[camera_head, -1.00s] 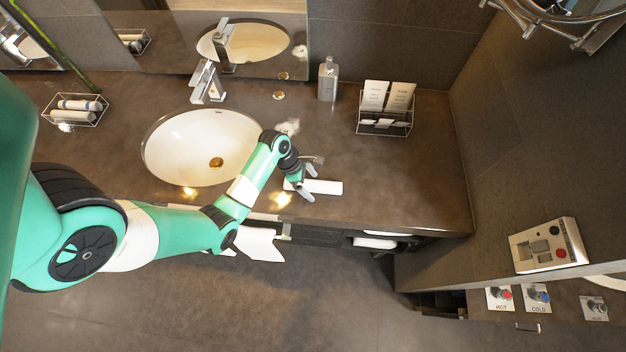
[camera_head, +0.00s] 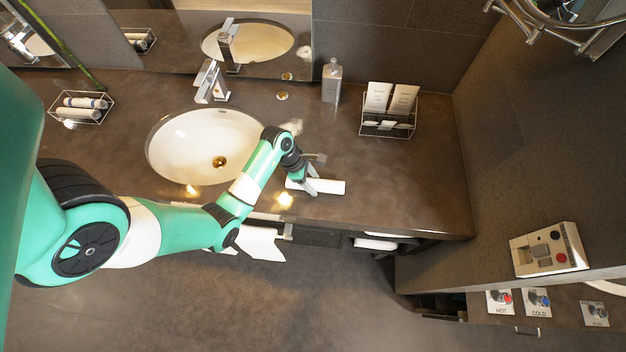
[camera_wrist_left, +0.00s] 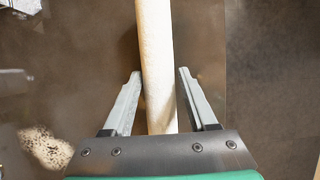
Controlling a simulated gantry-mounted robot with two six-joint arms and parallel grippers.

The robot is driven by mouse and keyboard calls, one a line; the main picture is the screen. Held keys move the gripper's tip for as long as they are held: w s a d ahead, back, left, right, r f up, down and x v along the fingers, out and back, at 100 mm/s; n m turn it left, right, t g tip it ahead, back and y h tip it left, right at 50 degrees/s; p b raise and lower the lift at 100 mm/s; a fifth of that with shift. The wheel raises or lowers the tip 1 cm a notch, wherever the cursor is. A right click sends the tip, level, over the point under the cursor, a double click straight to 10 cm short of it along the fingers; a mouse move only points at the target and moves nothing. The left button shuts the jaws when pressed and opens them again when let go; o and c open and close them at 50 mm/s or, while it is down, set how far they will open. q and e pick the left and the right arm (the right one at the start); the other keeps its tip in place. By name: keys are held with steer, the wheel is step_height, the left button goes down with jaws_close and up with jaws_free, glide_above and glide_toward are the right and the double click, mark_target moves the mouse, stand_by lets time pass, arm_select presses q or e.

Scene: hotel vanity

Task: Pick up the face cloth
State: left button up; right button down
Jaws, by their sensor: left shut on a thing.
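The face cloth is a white narrow roll (camera_head: 330,187) lying on the brown counter to the right of the sink, near the front edge. It also shows in the left wrist view (camera_wrist_left: 156,60), running lengthwise between the two grey fingers. My left gripper (camera_head: 312,178) is at the left part of the cloth, shut on it, with one finger on each side. The cloth still appears to rest on the counter. Part of it is hidden by the fingers. My right gripper is not in view.
The sink (camera_head: 205,147) with a faucet (camera_head: 211,82) is left of the gripper. A soap dispenser (camera_head: 332,80) and a wire rack with cards (camera_head: 387,128) stand behind. A wire basket (camera_head: 80,106) is far left. The counter to the right is clear.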

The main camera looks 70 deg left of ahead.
arm_select(q)
steer(key=s+d+r+p, duration=0.1)
steer(key=s+r+p, duration=0.6)
steer(key=s+r, duration=0.4)
steer(key=s, duration=0.3)
steer(key=shift+d+r, duration=0.2)
steer(key=shift+r, duration=0.1)
